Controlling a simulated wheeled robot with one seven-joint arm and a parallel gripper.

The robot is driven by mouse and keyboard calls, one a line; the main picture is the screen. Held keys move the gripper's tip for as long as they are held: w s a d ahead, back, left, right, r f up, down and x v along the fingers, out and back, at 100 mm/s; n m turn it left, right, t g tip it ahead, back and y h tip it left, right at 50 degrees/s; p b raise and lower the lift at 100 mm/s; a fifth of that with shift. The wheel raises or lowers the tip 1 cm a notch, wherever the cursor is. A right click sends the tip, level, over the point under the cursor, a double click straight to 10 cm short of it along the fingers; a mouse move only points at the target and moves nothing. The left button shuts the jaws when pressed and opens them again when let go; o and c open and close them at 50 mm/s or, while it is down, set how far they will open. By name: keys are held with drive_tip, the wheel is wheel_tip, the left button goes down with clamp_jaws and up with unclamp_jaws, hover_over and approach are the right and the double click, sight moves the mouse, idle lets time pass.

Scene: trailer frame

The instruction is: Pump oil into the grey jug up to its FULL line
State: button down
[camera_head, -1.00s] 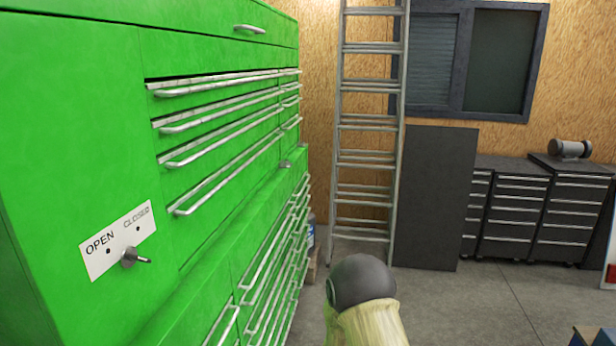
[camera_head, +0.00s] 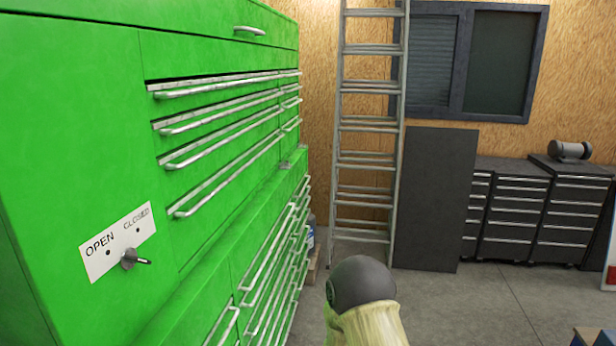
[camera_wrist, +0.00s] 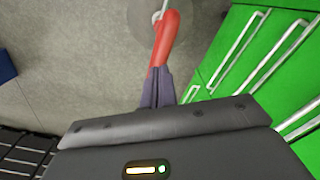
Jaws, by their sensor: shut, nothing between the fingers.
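My gripper (camera_wrist: 157,88) shows in the wrist view, its dark purple fingers together, with nothing seen between them. A red curved part (camera_wrist: 166,38) extends just beyond the fingertips; I cannot tell whether they touch it. Behind its far end is a round grey shape (camera_wrist: 143,16) with a small pale rod (camera_wrist: 161,8). I cannot tell whether these belong to the oil pump. No grey jug or FULL line can be made out in either view. In the head view my gripper is out of sight.
A green tool cabinet (camera_head: 75,130) fills the left, with long drawer handles and a small lever (camera_head: 132,258) on an OPEN/CLOSED plate (camera_head: 100,243). A ladder (camera_head: 367,130), a dark panel (camera_head: 436,200) and dark drawer units (camera_head: 515,210) stand behind.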

idle(0.3)
drive_tip(key=shift+f+b, duration=4.05)
drive_tip(key=shift+f, duration=1.7)
drive_tip(key=shift+r+p, duration=4.3)
drive_tip(key=shift+r, duration=1.45)
drive_tip(key=shift+r, duration=0.2)
drive_tip(key=s+d+r+m+t, duration=0.1)
drive_tip(key=s+d+r, duration=0.2)
drive_tip(key=r, duration=0.5)
drive_tip(key=s+d+r+m, duration=0.1)
drive_tip(key=s+d+r, duration=0.2)
drive_tip(key=r, duration=0.6)
drive_tip(key=s+d+r+m+t, duration=0.1)
drive_tip(key=s+d+r, duration=0.2)
drive_tip(key=r, duration=0.6)
drive_tip(key=shift+s+m+t, duration=0.3)
drive_tip(key=shift+s+m, duration=0.1)
drive_tip(key=shift+s, duration=0.3)
